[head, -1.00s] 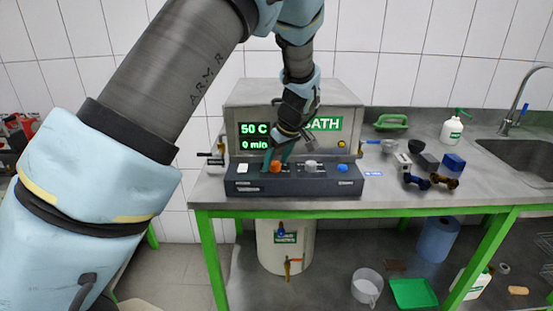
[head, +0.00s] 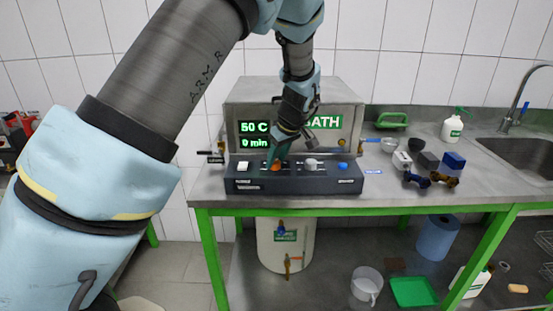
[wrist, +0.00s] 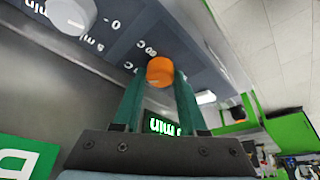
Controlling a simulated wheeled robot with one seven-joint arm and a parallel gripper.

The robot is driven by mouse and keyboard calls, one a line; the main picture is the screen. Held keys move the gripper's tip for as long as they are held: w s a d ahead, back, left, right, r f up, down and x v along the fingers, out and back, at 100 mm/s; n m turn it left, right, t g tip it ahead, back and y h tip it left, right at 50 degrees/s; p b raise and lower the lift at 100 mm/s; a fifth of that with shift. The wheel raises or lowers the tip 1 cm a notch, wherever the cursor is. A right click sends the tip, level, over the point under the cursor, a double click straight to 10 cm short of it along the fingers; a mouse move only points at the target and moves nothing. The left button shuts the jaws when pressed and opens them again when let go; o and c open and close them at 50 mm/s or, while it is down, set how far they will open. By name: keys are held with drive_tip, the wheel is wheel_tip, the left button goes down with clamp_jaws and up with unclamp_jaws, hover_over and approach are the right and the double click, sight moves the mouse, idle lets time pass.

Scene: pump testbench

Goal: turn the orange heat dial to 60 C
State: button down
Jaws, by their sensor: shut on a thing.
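The orange heat dial (head: 276,167) sits on the dark control panel (head: 310,185) at the front of the bath. In the wrist view the orange dial (wrist: 160,71) is between the tips of my gripper's two green fingers. My gripper (head: 277,160) reaches down from above and is shut on the dial; it also shows in the wrist view (wrist: 159,82). The display (head: 255,135) reads 50 C and 0 min. Scale marks on the panel show beside the dial in the wrist view, among them one that seems to read 60 C. My fingers partly hide the dial in the head view.
A grey dial (head: 311,164) is just right of the orange one, with a blue button (head: 343,166) beyond it. A white switch (head: 242,166) is to the left.

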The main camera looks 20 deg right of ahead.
drive_tip(key=shift+f+m+b, duration=0.1)
drive_tip(key=shift+m+b, duration=0.3)
drive_tip(key=m+h+b, duration=0.1)
drive_tip(key=m+b, duration=0.1)
drive_tip(key=m, duration=0.1)
drive_tip(key=shift+a+h, duration=0.15)
drive_tip(key=shift+h, duration=0.15)
drive_tip(key=m+h+b, duration=0.1)
drive_tip(key=m, duration=0.2)
drive_tip(key=shift+w+a+m, duration=0.1)
drive_tip(key=shift+m, duration=0.2)
drive_tip(key=m+h, duration=0.1)
drive_tip(key=m, duration=0.3)
drive_tip(key=shift+a+r+g+h+p, duration=0.1)
drive_tip(key=shift+r+g+h+p, duration=0.1)
drive_tip(key=shift+g+h+p, duration=0.15)
drive_tip(key=shift+m+g+h+p, duration=0.35)
drive_tip(key=shift+m+p, duration=0.15)
drive_tip(key=shift+m, duration=0.7)
drive_tip(key=shift+c, duration=2.2)
unclamp_jaws()
drive_tip(key=shift+f, duration=0.1)
